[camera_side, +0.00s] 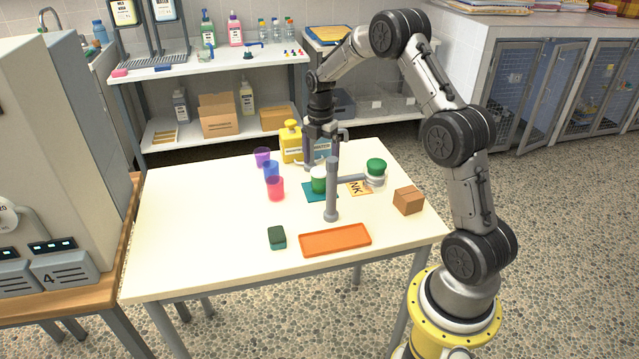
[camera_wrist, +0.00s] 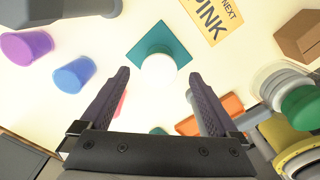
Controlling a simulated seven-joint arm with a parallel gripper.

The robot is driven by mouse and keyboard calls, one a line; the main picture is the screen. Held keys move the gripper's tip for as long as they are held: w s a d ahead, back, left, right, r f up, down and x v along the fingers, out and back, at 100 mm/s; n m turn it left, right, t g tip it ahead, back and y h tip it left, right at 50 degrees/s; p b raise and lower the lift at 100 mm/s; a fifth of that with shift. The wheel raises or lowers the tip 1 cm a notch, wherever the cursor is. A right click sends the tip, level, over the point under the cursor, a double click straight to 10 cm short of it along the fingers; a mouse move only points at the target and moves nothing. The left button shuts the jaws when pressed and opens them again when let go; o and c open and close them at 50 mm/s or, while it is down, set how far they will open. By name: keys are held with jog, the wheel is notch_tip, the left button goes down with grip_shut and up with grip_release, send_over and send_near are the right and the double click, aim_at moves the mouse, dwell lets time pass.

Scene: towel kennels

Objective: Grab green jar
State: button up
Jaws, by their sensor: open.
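A green jar with a white lid (camera_side: 319,180) stands upright on a teal square mat (camera_side: 308,196) near the middle of the table. In the wrist view its round white lid (camera_wrist: 158,69) shows from above, on the teal mat (camera_wrist: 180,50). My gripper (camera_side: 322,162) points down above and just behind the jar in the side view. In the wrist view my gripper (camera_wrist: 158,77) is open, with the lid seen between and just beyond the fingertips. Nothing is held. The jar's lower body is hidden in the wrist view.
A grey post (camera_side: 331,195) stands close in front of the jar; its side arm holds a green-topped white container (camera_side: 376,166). Purple, blue and red cups (camera_side: 275,188) stand left. A card (camera_side: 358,188), brown box (camera_side: 408,201), orange tray (camera_side: 335,241) and yellow bottle (camera_side: 290,145) are around.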

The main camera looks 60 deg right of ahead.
aim_at(320, 174)
notch_tip(320, 174, down, 5)
jog(key=shift+f, duration=0.1)
dwell(0.3)
jog(key=c, duration=1.4)
